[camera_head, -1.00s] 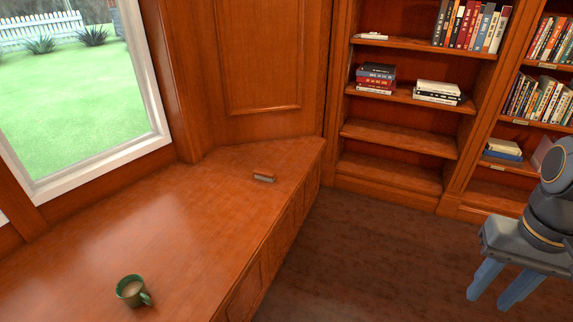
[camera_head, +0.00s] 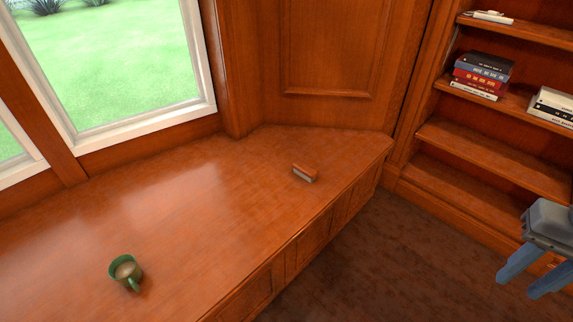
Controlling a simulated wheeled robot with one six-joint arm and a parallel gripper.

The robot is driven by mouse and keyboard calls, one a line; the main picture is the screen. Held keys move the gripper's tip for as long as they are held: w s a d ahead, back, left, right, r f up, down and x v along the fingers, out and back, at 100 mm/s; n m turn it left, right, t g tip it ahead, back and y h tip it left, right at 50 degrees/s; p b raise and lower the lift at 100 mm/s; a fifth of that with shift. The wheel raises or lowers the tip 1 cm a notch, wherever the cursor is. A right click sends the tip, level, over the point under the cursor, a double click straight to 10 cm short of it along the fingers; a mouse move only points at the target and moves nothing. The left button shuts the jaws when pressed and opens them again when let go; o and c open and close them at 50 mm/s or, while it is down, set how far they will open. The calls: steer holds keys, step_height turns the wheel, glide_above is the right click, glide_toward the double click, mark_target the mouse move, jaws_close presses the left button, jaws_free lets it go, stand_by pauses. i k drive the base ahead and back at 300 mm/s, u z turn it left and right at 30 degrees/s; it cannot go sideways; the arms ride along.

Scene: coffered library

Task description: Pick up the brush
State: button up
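The brush (camera_head: 305,172) lies on the wooden window bench (camera_head: 190,240), toward its far right end near the front edge. It has a brown wooden back and a pale grey bristle side facing the front. My gripper (camera_head: 525,286) is at the right edge of the view, over the floor and well apart from the brush. Its two blue-grey fingers point down and are spread, with nothing seen between them. Part of my gripper is cut off by the picture edge.
A green mug (camera_head: 125,271) stands on the bench at the lower left. A bookshelf (camera_head: 490,160) with books (camera_head: 480,77) stands at the right. Dark floor (camera_head: 400,260) lies free in front of the bench. A window (camera_head: 110,60) is behind the bench.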

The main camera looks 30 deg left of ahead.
mark_target(302, 170)
steer(key=u, duration=0.95)
steer(key=i, duration=0.85)
steer(key=u, duration=0.95)
